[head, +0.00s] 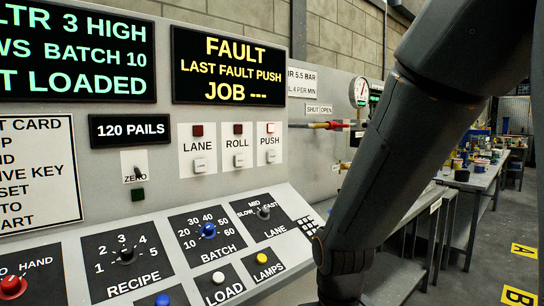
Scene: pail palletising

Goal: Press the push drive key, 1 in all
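The push drive key (271,156) is a small white key under the word PUSH on a white plate on the grey panel, at the middle of the head view. The red lamp (270,128) above that word looks brighter than the other two. The lane key (199,164) and the roll key (239,160) are like keys to its left, under dark red lamps. The black display (228,68) above reads FAULT, LAST FAULT PUSH, JOB ---. My dark arm crosses the right of the view, and its end is out of the picture, so my gripper is not seen.
The sloping desk below holds a blue batch knob (208,230), a black recipe knob (127,254), a grey lane knob (263,212), a white load button (218,277), a yellow lamps button (262,258) and a red button (11,287). A red-tipped valve handle (333,125) sticks out at the right.

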